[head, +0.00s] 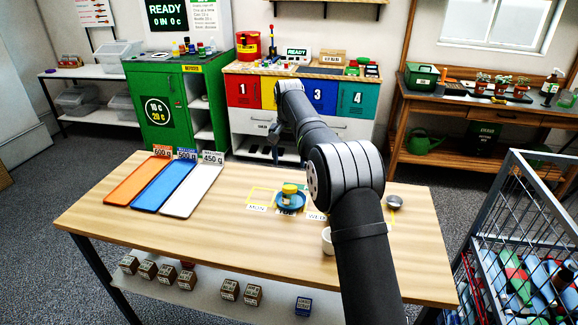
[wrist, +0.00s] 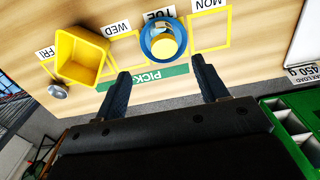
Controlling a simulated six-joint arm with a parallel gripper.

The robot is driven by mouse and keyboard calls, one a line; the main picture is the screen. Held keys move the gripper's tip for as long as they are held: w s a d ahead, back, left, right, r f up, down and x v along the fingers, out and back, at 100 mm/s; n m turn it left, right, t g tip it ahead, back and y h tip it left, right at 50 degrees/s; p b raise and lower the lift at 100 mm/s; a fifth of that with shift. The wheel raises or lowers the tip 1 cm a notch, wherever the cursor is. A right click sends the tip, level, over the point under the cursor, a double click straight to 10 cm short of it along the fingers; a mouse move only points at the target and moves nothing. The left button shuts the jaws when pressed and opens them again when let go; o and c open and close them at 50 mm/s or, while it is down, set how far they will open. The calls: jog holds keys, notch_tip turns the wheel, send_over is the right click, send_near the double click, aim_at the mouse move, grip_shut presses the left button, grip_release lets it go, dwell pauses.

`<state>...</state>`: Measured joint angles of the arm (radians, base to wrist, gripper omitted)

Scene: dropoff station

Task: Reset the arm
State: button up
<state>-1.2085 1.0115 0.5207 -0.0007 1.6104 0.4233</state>
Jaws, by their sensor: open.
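My gripper (wrist: 160,64) is open in the wrist view, its two dark fingers apart with nothing between them. It is above the far edge of the wooden table (head: 120,222), beside the green PICK strip (wrist: 155,80). A blue dish (wrist: 165,40) with a round yellow item (wrist: 164,42) in it stands in the TUE square, apart from the fingers. They also show in the head view, the dish (head: 290,205) under the yellow item (head: 290,190). In the head view my arm hides most of the gripper.
A square yellow container (wrist: 80,55) stands between the WED and FRI labels. A small metal item (wrist: 58,91) is near FRI. A white cup (head: 327,240) is partly behind my arm. Orange (head: 138,180), blue (head: 163,186) and white (head: 191,190) trays lie left. A wire cart (head: 520,240) stands right.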

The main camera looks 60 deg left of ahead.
aim_at(289, 190)
jog(key=shift+f, duration=0.1)
notch_tip(289, 190, down, 12)
jog(key=shift+f, duration=0.25)
jog(key=shift+r, duration=1.15)
